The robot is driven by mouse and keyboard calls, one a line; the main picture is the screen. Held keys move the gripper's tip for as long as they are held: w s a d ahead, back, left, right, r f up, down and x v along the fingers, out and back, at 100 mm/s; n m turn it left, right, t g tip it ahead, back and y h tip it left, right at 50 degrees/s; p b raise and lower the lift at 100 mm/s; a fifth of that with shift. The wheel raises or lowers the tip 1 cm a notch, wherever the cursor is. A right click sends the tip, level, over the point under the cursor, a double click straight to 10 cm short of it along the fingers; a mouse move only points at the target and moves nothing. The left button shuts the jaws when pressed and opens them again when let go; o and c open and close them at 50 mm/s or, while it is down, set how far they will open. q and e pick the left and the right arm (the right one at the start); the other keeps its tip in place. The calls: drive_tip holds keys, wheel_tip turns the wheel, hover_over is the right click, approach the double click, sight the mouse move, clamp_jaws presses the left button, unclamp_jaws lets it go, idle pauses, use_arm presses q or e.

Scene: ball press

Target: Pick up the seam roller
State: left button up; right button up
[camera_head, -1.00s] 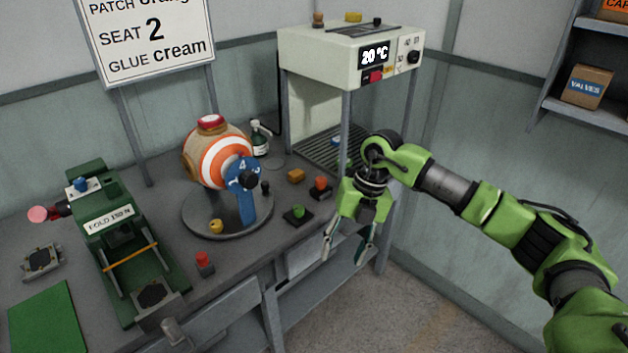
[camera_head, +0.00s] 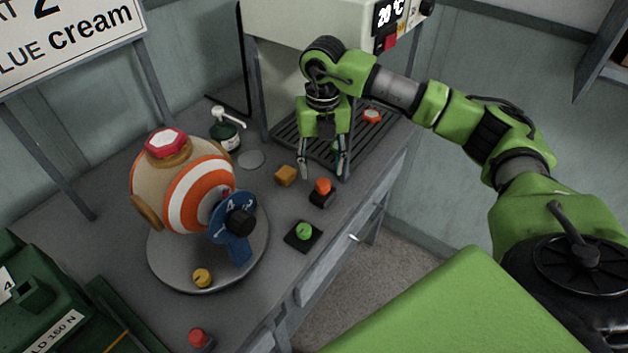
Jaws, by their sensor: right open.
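My right gripper (camera_head: 323,172) is open and empty, pointing down over the bench in front of the heated press. Just below its fingertips is a small dark tool with an orange-red top (camera_head: 322,188), which may be the seam roller; I cannot tell for sure. It appears to stand on the bench, apart from the fingers. A small ochre block (camera_head: 285,175) lies left of the fingertips. A green knob on a black pad (camera_head: 304,232) sits nearer the front edge. My left gripper is not in view.
The striped ball (camera_head: 182,188) stands on a round grey base (camera_head: 170,268) with a blue numbered dial (camera_head: 232,240). A green pump bottle (camera_head: 226,130) stands behind. The press (camera_head: 290,22) has a slatted shelf (camera_head: 290,135) with an orange-red piece (camera_head: 372,115). A green machine (camera_head: 45,310) is at lower left.

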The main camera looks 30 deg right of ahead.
sight(323, 182)
drive_tip(key=f, duration=0.1)
drive_tip(key=f+p, duration=0.1)
drive_tip(key=shift+s+d+f, duration=0.15)
drive_tip(key=shift+s+f, duration=0.1)
drive_tip(key=shift+f, duration=0.1)
drive_tip(key=f, duration=0.4)
drive_tip(key=shift+w+d+p, duration=0.15)
drive_tip(key=shift+w+p, duration=0.1)
drive_tip(key=shift+p, duration=0.15)
drive_tip(key=c, duration=1)
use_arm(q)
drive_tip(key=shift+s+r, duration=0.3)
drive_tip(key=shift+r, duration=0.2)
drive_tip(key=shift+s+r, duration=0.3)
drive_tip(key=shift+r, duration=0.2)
use_arm(e)
clamp_jaws()
